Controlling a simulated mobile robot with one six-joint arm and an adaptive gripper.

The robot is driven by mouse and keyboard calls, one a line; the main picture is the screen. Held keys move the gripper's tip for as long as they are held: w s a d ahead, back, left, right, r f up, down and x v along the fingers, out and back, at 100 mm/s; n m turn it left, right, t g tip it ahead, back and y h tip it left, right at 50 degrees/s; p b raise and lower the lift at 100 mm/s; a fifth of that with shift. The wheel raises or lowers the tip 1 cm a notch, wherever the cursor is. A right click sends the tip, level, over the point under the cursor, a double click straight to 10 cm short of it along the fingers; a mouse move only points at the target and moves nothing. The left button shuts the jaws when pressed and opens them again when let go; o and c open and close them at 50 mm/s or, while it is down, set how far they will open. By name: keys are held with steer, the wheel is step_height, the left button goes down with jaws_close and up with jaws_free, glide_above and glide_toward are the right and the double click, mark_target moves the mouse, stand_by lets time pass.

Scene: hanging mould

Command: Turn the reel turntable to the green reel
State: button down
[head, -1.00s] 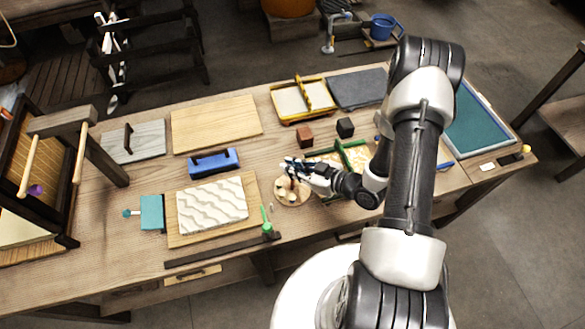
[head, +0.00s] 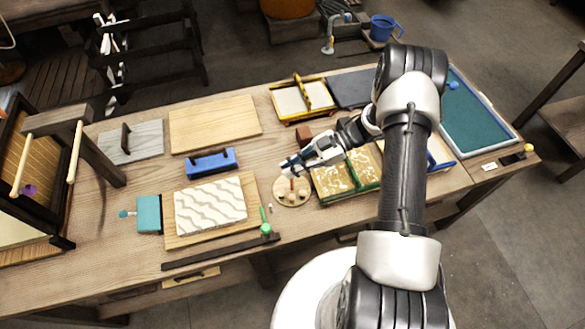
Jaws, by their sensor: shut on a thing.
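The reel turntable (head: 292,203) is a small round wooden disc near the middle of the table. Several small pale pieces, seemingly reels, stand on it, and an upright reddish-brown post (head: 291,184) rises from it. My gripper (head: 290,168) reaches in from the upper right, over the far side of the disc. Its fingers are shut on what looks like the top of the post; the fingers hide the contact. I cannot make out a green reel on the disc; the far side is partly covered by my gripper.
A board with a wavy white slab (head: 211,205) lies left of the disc, with a green upright tool (head: 265,222) at its near right corner. A green-edged patterned tray (head: 335,182) stands close on the right. A blue block (head: 211,163) lies at upper left.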

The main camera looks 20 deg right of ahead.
steer(key=shift+n+g+b, duration=0.3)
steer(key=shift+n+g, duration=0.4)
steer(key=shift+g, duration=0.2)
steer(key=shift+a, duration=0.1)
steer(key=c, duration=1.7)
jaws_free()
steer(key=v, duration=1.2)
steer(key=shift+w, duration=0.15)
steer(key=shift+r, duration=0.1)
